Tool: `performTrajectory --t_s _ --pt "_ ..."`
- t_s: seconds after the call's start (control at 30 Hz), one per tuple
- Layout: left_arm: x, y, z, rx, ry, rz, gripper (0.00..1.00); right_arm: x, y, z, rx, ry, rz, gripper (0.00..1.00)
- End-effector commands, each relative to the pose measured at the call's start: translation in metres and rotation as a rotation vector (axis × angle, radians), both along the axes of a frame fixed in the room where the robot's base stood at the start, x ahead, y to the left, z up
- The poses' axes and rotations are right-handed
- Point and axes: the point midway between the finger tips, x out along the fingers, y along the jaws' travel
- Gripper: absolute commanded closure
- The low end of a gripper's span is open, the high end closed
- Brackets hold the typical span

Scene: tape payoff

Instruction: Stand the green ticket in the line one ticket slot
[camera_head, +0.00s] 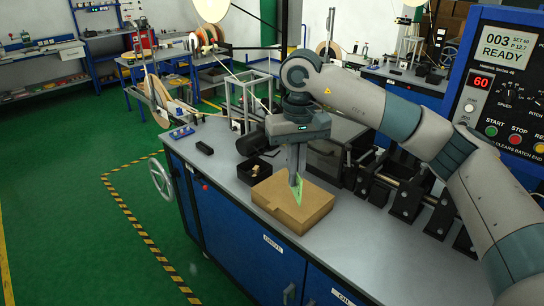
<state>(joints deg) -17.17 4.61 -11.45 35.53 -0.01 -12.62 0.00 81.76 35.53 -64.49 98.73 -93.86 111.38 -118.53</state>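The green ticket (298,194) is a thin bright green piece, upright and slightly tilted, at the fingertips of my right gripper (296,178). My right gripper points down with its fingers close together and appears shut on the ticket. Ticket and fingertips overlap the top of a tan cardboard box (272,196) on the grey bench (345,225). I cannot tell whether the ticket touches the box. I cannot make out the line one ticket slot. My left gripper is not in view.
A small black open bin (256,170) stands just behind the box. Black machine brackets (408,198) line the bench at right. A blue control panel (508,85) reading READY stands at far right. Bare bench top lies in front of the brackets.

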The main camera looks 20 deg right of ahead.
Motion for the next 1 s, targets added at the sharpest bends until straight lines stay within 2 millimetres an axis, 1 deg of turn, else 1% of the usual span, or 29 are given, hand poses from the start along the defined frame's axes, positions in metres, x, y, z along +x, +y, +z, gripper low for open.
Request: performTrajectory --t_s 0.03,0.07,0.17,0.2,0.27,0.3,0.37,0.4,0.47,0.5,0.6,0.7,0.8,0.9,1.0 --pt "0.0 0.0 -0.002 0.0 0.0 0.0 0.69 -0.005 -0.002 -0.019 -0.001 0.007 -0.002 1.0" --pt "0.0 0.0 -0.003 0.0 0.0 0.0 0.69 -0.008 -0.003 -0.029 -0.002 0.007 -0.003 1.0" --pt "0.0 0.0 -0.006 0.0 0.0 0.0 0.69 -0.02 -0.004 -0.068 -0.002 0.009 -0.008 1.0" --pt "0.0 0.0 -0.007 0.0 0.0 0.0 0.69 -0.026 -0.005 -0.085 -0.001 0.009 -0.01 1.0" --pt "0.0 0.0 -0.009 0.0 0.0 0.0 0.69 -0.037 -0.006 -0.112 -0.001 0.01 -0.01 1.0" --pt "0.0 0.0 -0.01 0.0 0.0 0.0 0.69 -0.046 -0.006 -0.13 0.0 0.01 -0.011 1.0" --pt "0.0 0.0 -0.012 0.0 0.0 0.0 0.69 -0.06 -0.007 -0.156 -0.001 0.01 -0.011 1.0" --pt "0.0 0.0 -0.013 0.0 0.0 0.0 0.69 -0.071 -0.007 -0.173 0.0 0.01 -0.009 1.0" --pt "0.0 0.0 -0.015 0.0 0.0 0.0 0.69 -0.087 -0.007 -0.197 0.0 0.009 -0.008 1.0" --pt "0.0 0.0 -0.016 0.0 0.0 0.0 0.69 -0.099 -0.006 -0.213 0.0 0.01 -0.005 1.0" --pt "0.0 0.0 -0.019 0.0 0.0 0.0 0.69 -0.129 -0.005 -0.246 0.001 0.008 0.0 1.0" --pt "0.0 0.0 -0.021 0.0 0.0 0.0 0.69 -0.156 -0.002 -0.271 0.001 0.007 0.005 1.0" --pt "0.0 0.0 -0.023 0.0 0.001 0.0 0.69 -0.178 0.0 -0.288 0.002 0.005 0.008 1.0" --pt "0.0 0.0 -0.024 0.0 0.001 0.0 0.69 -0.191 0.001 -0.297 0.001 0.003 0.009 1.0" --pt "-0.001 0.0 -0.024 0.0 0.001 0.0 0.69 -0.197 0.002 -0.301 0.001 0.001 0.009 1.0"
